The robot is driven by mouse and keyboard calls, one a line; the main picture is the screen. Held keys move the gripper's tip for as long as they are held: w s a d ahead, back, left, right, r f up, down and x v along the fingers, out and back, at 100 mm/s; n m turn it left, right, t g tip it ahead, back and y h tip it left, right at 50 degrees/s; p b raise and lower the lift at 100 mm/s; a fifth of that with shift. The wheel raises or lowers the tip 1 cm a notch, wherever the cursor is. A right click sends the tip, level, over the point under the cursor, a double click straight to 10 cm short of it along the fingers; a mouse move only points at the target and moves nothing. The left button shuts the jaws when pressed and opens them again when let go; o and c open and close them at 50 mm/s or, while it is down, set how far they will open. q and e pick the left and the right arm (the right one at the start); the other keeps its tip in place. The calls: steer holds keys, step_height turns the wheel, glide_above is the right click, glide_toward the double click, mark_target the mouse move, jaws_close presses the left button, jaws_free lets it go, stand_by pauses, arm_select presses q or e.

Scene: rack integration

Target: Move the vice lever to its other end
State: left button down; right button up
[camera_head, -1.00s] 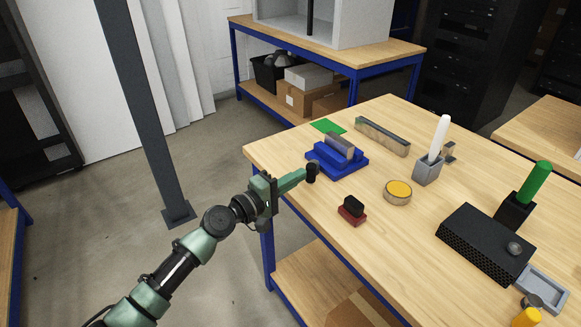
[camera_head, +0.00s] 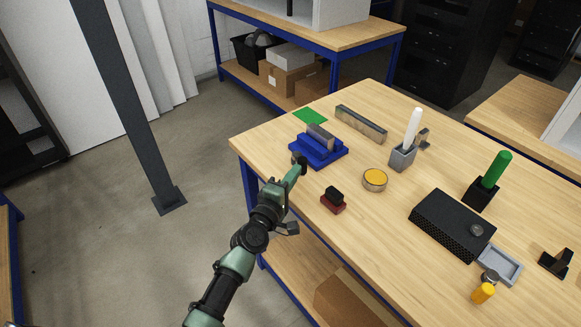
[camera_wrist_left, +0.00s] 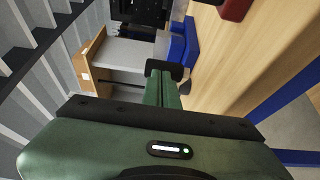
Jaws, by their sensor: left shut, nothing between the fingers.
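The blue vice (camera_head: 326,157) with a grey block in its jaws stands near the table's left corner. It also shows in part in the left wrist view (camera_wrist_left: 190,45). A small dark piece (camera_head: 299,162) sits at the vice's near-left side, right at my fingertips. It looks like the vice lever's end, but I cannot tell it clearly from the fingertips. My left gripper (camera_head: 300,169) is shut with nothing between its fingers and reaches up to this dark piece. In the left wrist view my green fingers (camera_wrist_left: 163,84) end at a black piece. My right gripper is not in view.
A red and black block (camera_head: 333,201) and a yellow-topped round tin (camera_head: 375,180) stand nearby on the wooden table (camera_head: 345,260). A green patch (camera_head: 310,116) and a long metal bar (camera_head: 361,124) lie behind. A black box (camera_head: 452,225) lies to the right.

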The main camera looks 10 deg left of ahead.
arm_select(q)
steer(key=shift+d+r+n+y+p, duration=0.15)
steer(key=shift+r+n+y+p, duration=0.2)
steer(key=shift+y, duration=0.25)
steer(key=shift+w+d+f+p, duration=0.2)
steer(key=shift+d+p, duration=0.15)
steer(key=shift+p, duration=0.25)
steer(key=shift+w+d, duration=0.1)
steer(key=shift+d, duration=0.2)
steer(key=shift+w+d+f, duration=0.1)
steer(key=shift+w+d, duration=0.1)
steer(key=shift+d, duration=0.5)
